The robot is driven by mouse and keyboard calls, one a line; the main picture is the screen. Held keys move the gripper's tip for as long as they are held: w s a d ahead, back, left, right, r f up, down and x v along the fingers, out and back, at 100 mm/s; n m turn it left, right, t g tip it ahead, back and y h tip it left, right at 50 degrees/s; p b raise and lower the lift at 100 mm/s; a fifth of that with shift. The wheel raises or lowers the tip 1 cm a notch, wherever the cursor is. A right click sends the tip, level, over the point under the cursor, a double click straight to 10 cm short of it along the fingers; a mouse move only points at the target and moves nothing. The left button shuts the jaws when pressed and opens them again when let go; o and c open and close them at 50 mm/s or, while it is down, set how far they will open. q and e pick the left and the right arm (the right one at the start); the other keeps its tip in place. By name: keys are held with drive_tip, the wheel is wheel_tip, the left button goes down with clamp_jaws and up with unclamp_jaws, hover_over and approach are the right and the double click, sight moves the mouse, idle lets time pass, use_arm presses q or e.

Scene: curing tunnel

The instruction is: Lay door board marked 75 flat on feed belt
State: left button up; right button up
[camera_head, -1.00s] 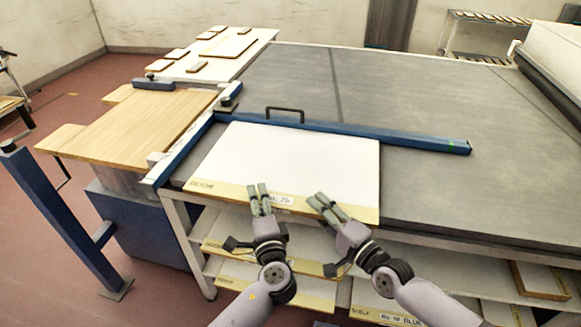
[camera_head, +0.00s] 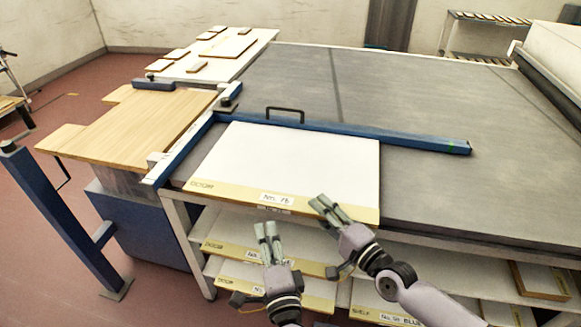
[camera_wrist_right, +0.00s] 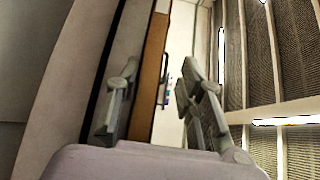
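The door board (camera_head: 290,160) is white with a tan front edge. It lies flat on the grey feed belt (camera_head: 420,190), its front edge near the belt's front end. Its front label looks like No. 75, though the last digit is blurred. My right gripper (camera_head: 324,205) is at the board's front edge, right of the label. In the right wrist view its fingers (camera_wrist_right: 157,95) stand apart with the tan edge (camera_wrist_right: 148,80) seen between them. My left gripper (camera_head: 267,232) is below and in front of the board's edge, clear of it, with its fingers slightly apart.
A blue guide bar (camera_head: 400,138) with a black handle (camera_head: 285,110) runs along the board's far side; another blue rail is at its left. Shelves below hold more boards (camera_head: 235,250). A wooden table (camera_head: 140,125) stands left. The belt is clear to the right and beyond the bar.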

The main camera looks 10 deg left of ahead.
drive_tip(key=v, duration=1.1)
drive_tip(key=shift+o, duration=0.4)
drive_tip(key=shift+s+d, duration=0.1)
drive_tip(key=o, duration=0.4)
drive_tip(key=shift+o, duration=0.2)
drive_tip(key=shift+f, duration=0.2)
drive_tip(key=shift+f+b, duration=0.6)
drive_tip(key=shift+b, duration=0.2)
drive_tip(key=shift+f, duration=0.1)
